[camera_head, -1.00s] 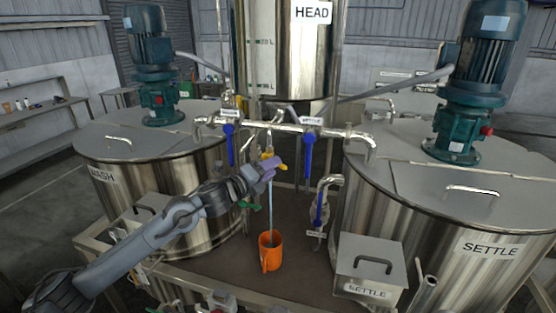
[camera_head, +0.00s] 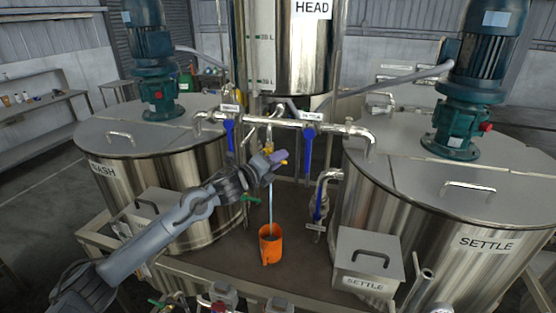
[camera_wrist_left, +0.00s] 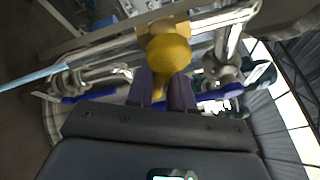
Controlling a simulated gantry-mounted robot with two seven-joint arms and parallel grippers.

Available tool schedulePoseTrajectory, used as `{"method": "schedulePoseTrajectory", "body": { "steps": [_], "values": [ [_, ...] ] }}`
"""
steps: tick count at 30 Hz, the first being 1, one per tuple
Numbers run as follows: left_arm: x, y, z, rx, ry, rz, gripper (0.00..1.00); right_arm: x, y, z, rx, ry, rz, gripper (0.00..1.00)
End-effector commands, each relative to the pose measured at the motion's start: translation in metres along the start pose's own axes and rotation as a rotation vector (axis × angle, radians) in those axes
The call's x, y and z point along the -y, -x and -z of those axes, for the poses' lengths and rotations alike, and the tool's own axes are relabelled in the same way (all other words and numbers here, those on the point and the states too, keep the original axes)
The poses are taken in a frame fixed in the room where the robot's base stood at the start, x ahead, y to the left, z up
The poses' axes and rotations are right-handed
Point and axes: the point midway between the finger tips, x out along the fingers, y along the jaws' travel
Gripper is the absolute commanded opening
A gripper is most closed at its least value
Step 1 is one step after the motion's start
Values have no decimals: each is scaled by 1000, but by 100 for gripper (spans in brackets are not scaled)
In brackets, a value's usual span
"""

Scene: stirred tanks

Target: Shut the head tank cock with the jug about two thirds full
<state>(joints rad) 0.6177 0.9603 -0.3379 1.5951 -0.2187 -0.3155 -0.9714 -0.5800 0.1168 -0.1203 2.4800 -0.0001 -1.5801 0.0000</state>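The head tank (camera_head: 290,60) stands at the back centre. Below it is its cock with a yellow handle (camera_wrist_left: 167,52). A thin pale stream (camera_head: 271,203) falls from there into the orange jug (camera_head: 270,246), which stands upright on the brown deck. The liquid level in the jug cannot be read clearly. My left gripper (camera_head: 273,160) is at the cock above the jug. In the left wrist view its two purple fingers (camera_wrist_left: 160,92) sit either side of the handle's narrow end, apparently closed on it. The gripper partly hides the cock. My right gripper is out of view.
The wash tank (camera_head: 165,185) is on the left and the settle tank (camera_head: 440,215) on the right. A pipe with blue-handled valves (camera_head: 308,150) runs behind my gripper. A grey settle box (camera_head: 368,262) stands right of the jug. Some deck around the jug is clear.

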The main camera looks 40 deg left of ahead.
Motion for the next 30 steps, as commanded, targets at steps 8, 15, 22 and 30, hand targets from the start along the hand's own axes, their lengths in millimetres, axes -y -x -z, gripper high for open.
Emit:
{"method": "schedulePoseTrajectory", "body": {
  "steps": [8, 15, 22, 30],
  "values": [
    [-2, -1, 2, 20, 85, 39, 0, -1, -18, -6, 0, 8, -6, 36],
    [9, -2, -1, 72, 329, 144, 0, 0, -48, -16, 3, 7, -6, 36],
    [16, -1, -6, 88, 402, 173, 0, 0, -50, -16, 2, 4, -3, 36],
    [16, -1, -6, 88, 400, 172, 33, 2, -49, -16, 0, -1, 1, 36]
  ]
}}
